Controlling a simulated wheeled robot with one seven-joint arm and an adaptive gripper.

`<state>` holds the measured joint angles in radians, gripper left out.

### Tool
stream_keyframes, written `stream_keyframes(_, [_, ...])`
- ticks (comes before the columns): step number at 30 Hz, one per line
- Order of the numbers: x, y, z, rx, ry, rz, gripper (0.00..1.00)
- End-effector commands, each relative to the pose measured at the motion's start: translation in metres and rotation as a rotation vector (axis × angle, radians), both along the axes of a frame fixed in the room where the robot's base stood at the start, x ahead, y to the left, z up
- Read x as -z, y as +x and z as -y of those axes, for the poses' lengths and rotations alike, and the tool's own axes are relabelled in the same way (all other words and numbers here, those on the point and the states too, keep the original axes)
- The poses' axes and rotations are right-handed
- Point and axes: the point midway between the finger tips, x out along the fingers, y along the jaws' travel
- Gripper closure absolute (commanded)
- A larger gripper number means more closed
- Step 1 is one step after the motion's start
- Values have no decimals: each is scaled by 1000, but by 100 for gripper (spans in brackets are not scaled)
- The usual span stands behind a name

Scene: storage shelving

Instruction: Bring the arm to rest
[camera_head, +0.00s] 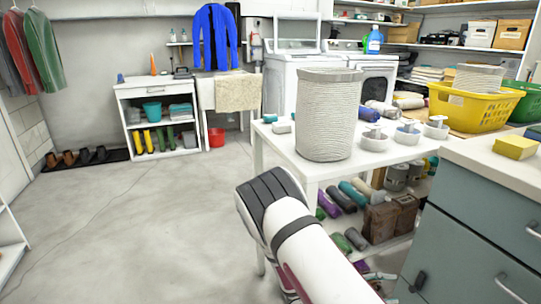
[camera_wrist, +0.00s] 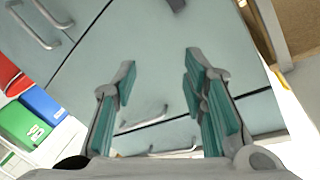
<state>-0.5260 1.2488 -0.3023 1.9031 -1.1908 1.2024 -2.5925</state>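My gripper (camera_wrist: 160,72) shows in the wrist view with its two teal-padded fingers spread apart. Nothing is held between them. Behind the fingers are the grey-blue cabinet fronts (camera_wrist: 115,60) with metal handles, seen tilted; I cannot tell how far off they are. In the head view my white and dark grey arm reaches up from the bottom edge to in front of the white table (camera_head: 285,146). My gripper does not show in the head view.
A woven basket (camera_head: 328,115) and white bowls (camera_head: 374,141) stand on the white table. The grey-blue cabinet (camera_head: 470,235) with a yellow sponge (camera_head: 515,147) on top is close at right. The floor (camera_head: 130,230) at left is clear.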

Motion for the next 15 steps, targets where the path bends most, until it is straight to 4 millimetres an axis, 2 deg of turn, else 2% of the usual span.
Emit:
stream_keyframes(1, [-19,-3,-1,59,36,109,61])
stream_keyframes(6, [-71,-23,-3,269,124,482,61])
stream_keyframes(15, [-149,-69,-9,652,191,1082,61])
